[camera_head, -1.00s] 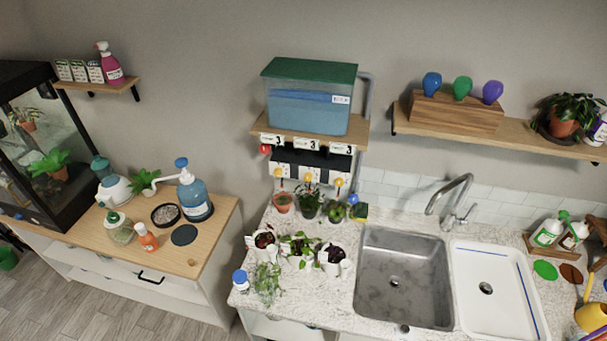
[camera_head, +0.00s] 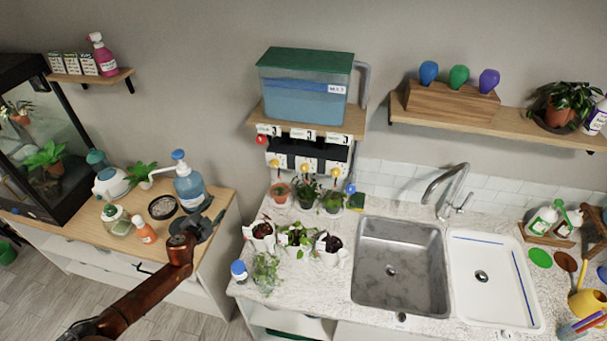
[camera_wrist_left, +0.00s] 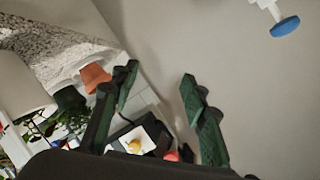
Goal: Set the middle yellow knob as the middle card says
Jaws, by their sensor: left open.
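The middle yellow knob (camera_head: 305,170) sits on the dark and white panel under the tank shelf, between the left yellow knob (camera_head: 275,163) and the right yellow knob (camera_head: 335,174). The middle card (camera_head: 302,134) hangs on the shelf edge above it and seems to read 3. My left gripper (camera_head: 208,222) is over the wooden counter, left of the panel and apart from the knobs. In the left wrist view its fingers (camera_wrist_left: 158,80) are spread and empty. One yellow knob (camera_wrist_left: 135,144) and a red knob (camera_wrist_left: 170,157) show there, partly hidden; I cannot tell which yellow knob it is.
Several potted plants (camera_head: 297,237) stand on the stone counter below the panel. A blue pump bottle (camera_head: 190,188) is close behind my left gripper. The water tank (camera_head: 303,92) sits above the panel. The sink (camera_head: 400,265) lies to the right.

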